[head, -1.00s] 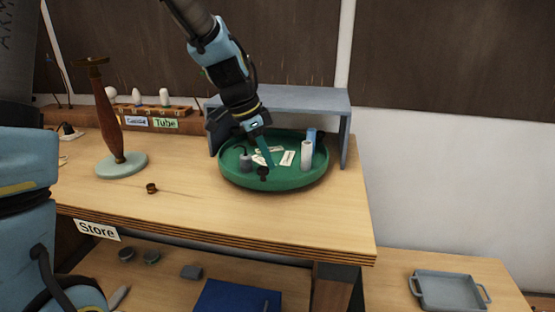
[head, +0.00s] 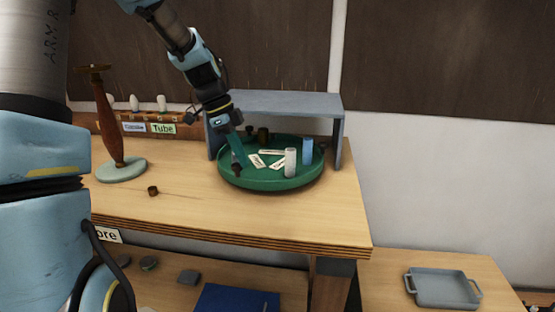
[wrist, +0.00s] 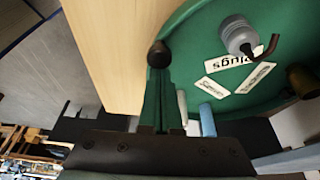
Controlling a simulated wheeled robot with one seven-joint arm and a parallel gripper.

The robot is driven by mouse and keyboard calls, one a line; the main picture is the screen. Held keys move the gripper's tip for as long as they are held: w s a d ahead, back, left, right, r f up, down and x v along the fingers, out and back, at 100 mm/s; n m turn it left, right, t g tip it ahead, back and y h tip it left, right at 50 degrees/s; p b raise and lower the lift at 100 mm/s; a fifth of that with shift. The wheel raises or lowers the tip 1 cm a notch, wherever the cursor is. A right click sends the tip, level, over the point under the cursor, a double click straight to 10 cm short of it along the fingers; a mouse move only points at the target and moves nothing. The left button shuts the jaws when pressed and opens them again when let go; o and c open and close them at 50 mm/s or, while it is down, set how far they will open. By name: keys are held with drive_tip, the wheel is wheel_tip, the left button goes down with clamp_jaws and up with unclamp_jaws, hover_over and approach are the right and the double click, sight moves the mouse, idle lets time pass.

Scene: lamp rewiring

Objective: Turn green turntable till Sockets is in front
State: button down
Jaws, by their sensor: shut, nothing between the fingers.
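The green turntable (head: 262,185) stands on the bench, its back part under a grey shelf. It carries a white cylinder (head: 290,162) at front right, a blue cylinder (head: 308,151) at right and a brown cylinder (head: 263,136) at the back. Two other labels (wrist: 255,78) are too blurred to read surely. My gripper (head: 237,166) is shut and empty, its tips low inside the front left rim. A dark knob (wrist: 158,53) is at the tips; I cannot tell whether it is touched.
The grey shelf (head: 275,102) spans the turntable's back, with a leg on each side. A lamp stand (head: 120,170) and a small brown ring (head: 153,190) are at left. The bench front is clear.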

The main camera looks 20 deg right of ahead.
drive_tip(key=shift+w+a+m+g+p, duration=0.15)
drive_tip(key=shift+w+a+m+p, duration=0.1)
drive_tip(key=shift+w+a+m, duration=0.25)
drive_tip(key=shift+w+a+m+g+p, duration=0.15)
drive_tip(key=shift+w+a+m+p, duration=0.1)
drive_tip(key=shift+w+m, duration=0.3)
drive_tip(key=shift+w+a+r+m+g+y+p, duration=0.15)
drive_tip(key=shift+w+a+m+p, duration=0.15)
drive_tip(key=shift+w+m, duration=0.25)
drive_tip(key=shift+w+a+f+m+g+y+p, duration=0.1)
drive_tip(key=shift+w+a+m+y+p, duration=0.2)
drive_tip(key=shift+w, duration=0.35)
drive_tip(key=shift+w+a+r+m+g+y+p, duration=0.15)
drive_tip(key=shift+w+m+p, duration=0.2)
drive_tip(key=shift+w+m, duration=0.2)
drive_tip(key=shift+w+a+f+m+y+p, duration=0.15)
drive_tip(key=shift+w+m+p, duration=0.3)
drive_tip(key=shift+w+m, duration=0.5)
drive_tip(key=shift+w+a+m+y+p, duration=0.2)
drive_tip(key=shift+w+m+p, duration=0.35)
drive_tip(key=shift+w, duration=0.6)
drive_tip(key=shift+w+d, duration=0.1)
drive_tip(key=shift+w, duration=0.9)
drive_tip(key=shift+d, duration=0.1)
